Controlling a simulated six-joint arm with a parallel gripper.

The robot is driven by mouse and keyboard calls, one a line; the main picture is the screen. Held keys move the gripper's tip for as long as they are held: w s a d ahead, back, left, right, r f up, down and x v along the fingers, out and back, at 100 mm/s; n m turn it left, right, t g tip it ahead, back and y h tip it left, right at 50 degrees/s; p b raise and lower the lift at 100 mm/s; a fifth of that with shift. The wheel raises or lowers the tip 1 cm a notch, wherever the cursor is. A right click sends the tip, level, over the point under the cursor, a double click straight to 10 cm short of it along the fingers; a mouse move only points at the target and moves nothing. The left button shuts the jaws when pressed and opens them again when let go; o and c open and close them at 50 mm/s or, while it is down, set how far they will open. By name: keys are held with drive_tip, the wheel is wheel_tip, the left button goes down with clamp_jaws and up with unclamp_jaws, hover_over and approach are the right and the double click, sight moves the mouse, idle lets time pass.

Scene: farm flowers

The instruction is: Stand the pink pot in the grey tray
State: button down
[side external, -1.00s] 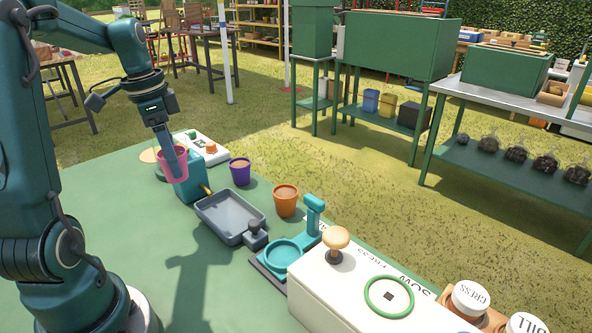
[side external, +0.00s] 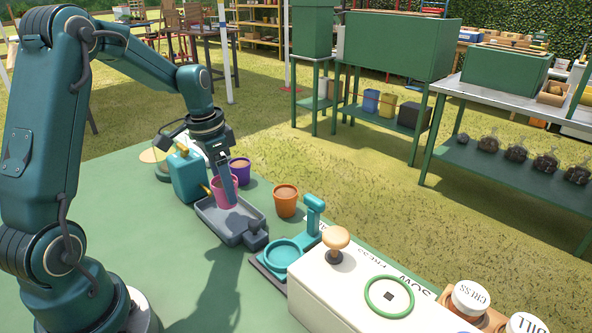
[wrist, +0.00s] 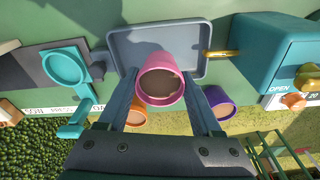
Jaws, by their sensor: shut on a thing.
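The pink pot (side external: 223,192) holds brown soil and is upright between the fingers of my gripper (side external: 229,186). In the wrist view the pink pot (wrist: 160,82) sits between the two fingers of my gripper (wrist: 160,95), which is shut on it. The grey tray (side external: 211,213) lies on the green table, and the pot is over its far part in the side view. In the wrist view the grey tray (wrist: 122,46) shows behind the pot. I cannot tell whether the pot's base touches the tray floor.
A purple pot (side external: 240,171) and an orange pot (side external: 286,200) stand close beyond the tray. A teal box with a brass spout (side external: 188,176) is at its left end.

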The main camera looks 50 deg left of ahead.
sight(226, 200)
drive_tip(key=shift+f, duration=1.9)
drive_tip(key=shift+f, duration=0.15)
drive_tip(key=shift+c, duration=0.3)
unclamp_jaws()
drive_tip(key=r, duration=0.4)
drive_tip(key=s+r, duration=0.1)
drive_tip(key=r, duration=0.7)
drive_tip(key=shift+s+a, duration=0.15)
drive_tip(key=shift+s, duration=0.05)
drive_tip(key=s+d+r+n+t, duration=0.1)
drive_tip(key=s+d+t, duration=0.3)
drive_tip(key=s+d, duration=0.7)
drive_tip(key=d+n, duration=0.1)
drive_tip(key=d, duration=0.3)
drive_tip(key=shift+s+d, duration=0.2)
drive_tip(key=shift+s, duration=0.2)
drive_tip(key=shift+r, duration=0.1)
